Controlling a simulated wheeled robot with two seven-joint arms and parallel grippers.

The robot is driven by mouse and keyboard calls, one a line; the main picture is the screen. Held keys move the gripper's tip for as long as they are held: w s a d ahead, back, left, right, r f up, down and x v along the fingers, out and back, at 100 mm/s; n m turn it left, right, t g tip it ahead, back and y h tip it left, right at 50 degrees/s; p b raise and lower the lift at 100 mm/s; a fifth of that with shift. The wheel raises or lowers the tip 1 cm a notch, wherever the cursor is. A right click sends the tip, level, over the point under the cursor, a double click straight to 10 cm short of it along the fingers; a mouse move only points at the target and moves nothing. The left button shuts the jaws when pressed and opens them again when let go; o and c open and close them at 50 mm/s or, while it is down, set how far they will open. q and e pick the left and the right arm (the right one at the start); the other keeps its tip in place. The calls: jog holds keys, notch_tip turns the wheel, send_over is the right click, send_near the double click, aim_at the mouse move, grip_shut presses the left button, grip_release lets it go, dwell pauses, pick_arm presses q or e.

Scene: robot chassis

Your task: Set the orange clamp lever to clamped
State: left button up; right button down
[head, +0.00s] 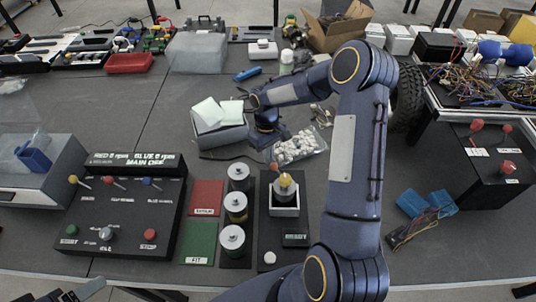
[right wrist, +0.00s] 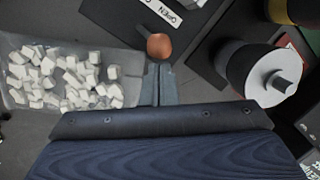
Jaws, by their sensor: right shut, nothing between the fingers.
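The orange ball knob of the clamp lever (head: 273,166) shows in the head view just behind a yellow-topped part in a white holder (head: 284,208). In the right wrist view the orange knob (right wrist: 160,46) is just beyond my fingertips, beside a white label reading OPEN (right wrist: 160,12). My right gripper (head: 266,142) reaches down behind the knob. Its fingers (right wrist: 160,72) are closed together and empty, pointing at the knob; whether they touch it I cannot tell. The lever's arm is mostly hidden. A grey shape at the bottom left edge may be my left gripper (head: 72,292), cut off.
A bag of white cubes (head: 298,147) lies beside the right gripper. Several silver-topped cylinders (head: 235,207) stand left of the clamp. A black switch panel (head: 120,222) and red (head: 206,197) and green (head: 198,242) mats are further left. A grey bin with papers (head: 220,136) stands behind.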

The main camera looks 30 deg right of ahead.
jog(key=shift+s+d+r, duration=0.15)
jog(key=shift+d, duration=0.1)
